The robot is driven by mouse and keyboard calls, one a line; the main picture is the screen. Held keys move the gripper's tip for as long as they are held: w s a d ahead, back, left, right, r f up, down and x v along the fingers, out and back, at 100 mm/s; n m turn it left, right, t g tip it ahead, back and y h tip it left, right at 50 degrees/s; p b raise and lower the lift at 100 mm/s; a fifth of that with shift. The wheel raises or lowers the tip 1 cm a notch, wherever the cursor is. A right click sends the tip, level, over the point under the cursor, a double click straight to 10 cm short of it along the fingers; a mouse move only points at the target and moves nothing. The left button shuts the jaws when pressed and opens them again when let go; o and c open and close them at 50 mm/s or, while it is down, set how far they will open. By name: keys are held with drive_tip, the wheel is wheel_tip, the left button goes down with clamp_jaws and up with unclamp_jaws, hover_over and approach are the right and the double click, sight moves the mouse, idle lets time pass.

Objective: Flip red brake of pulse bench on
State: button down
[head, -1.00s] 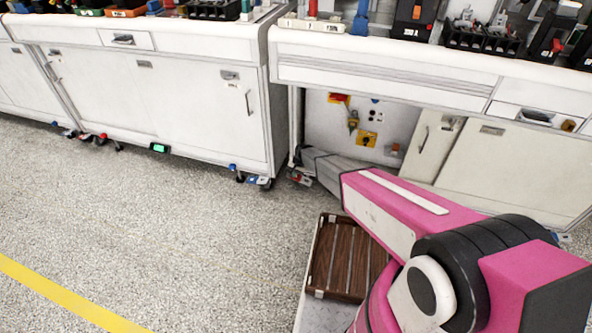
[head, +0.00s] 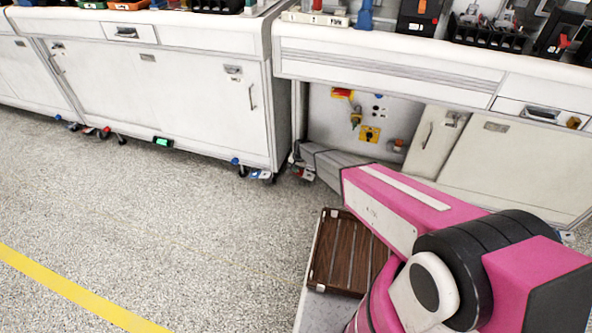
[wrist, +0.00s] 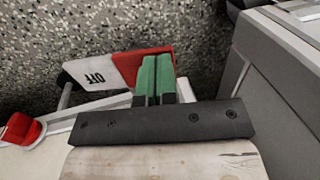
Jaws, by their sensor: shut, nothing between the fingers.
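A brake paddle with a red part (wrist: 128,66) and a white part marked OFF (wrist: 88,76) shows in the wrist view, low above the speckled floor. In the head view a small red and white piece (head: 305,174) shows at the foot of the right bench, by the end of my arm. My gripper (wrist: 156,62) has green fingers pressed together with nothing between them. The fingers overlap the right end of the red part in the wrist view; I cannot tell whether they touch it. In the head view my gripper is hidden.
A red knob (wrist: 22,129) lies left in the wrist view, and a grey cabinet side (wrist: 275,70) rises close on the right. The left bench (head: 200,110) has blue and green pieces at its feet. Open floor (head: 150,220) lies in front.

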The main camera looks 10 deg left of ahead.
drive_tip(key=shift+w+a+f+h, duration=0.15)
drive_tip(key=shift+a+f+h, duration=0.3)
drive_tip(key=shift+h, duration=0.55)
drive_tip(key=h, duration=0.1)
drive_tip(key=f+h, duration=0.1)
drive_tip(key=shift+a+h, duration=0.3)
drive_tip(key=shift+f, duration=0.2)
drive_tip(key=shift+f, duration=0.2)
drive_tip(key=shift+r, duration=0.1)
